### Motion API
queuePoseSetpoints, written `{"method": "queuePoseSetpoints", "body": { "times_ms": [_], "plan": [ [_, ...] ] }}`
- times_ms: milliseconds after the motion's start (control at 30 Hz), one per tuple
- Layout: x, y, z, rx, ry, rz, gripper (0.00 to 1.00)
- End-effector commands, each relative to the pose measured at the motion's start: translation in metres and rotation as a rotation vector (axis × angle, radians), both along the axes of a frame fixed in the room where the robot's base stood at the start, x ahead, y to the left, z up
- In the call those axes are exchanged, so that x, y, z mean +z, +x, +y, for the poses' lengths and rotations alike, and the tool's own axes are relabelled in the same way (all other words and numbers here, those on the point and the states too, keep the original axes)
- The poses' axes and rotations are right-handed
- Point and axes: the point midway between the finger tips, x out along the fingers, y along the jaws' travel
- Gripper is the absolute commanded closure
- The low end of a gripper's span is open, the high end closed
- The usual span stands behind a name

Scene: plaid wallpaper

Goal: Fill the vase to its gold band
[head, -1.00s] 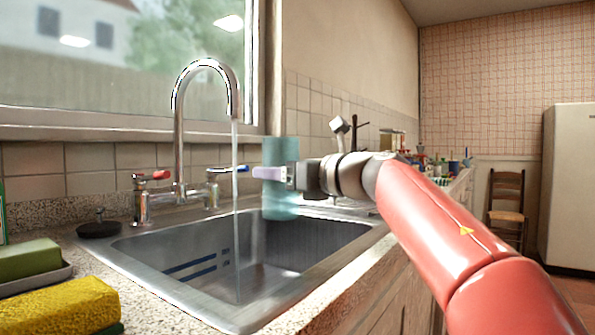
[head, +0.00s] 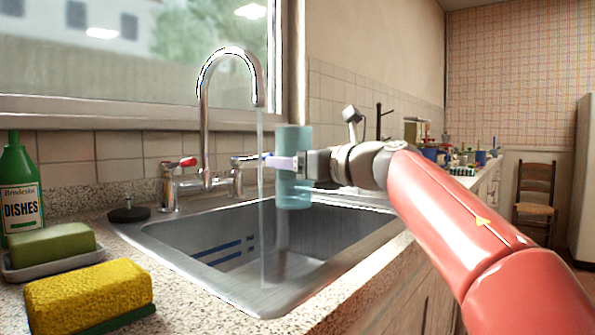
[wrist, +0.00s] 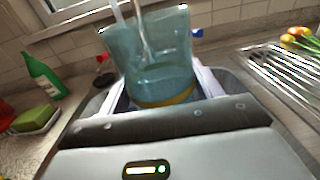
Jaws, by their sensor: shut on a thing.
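The vase (head: 294,190) is a teal, see-through cylinder held about upright over the sink's right back part. My gripper (head: 286,162) is shut on it, with pale lavender fingers at its sides. In the wrist view the vase (wrist: 160,50) shows a gold band (wrist: 168,98) low down, between the fingers. A curved edge inside, above the band, may be a water surface; I cannot tell for sure. The chrome faucet (head: 204,115) runs. Its water stream (head: 261,225) falls just left of the vase in the head view and reaches the sink floor.
The steel sink (head: 190,250) has blue marks on its wall. The faucet has a red handle (head: 187,161) and a blue handle (head: 250,157). A drainboard (wrist: 285,75) lies right.

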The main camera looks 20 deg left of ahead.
Motion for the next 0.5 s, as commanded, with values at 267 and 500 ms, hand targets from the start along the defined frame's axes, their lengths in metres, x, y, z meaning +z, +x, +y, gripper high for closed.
{"method": "queuePoseSetpoints", "body": {
  "times_ms": [267, 500],
  "plan": [
    [0.003, -0.005, 0.029, 0.003, 0.001, 0.0, 0.67],
    [0.003, -0.008, 0.053, 0.002, 0.001, 0.0, 0.67]
  ]
}}
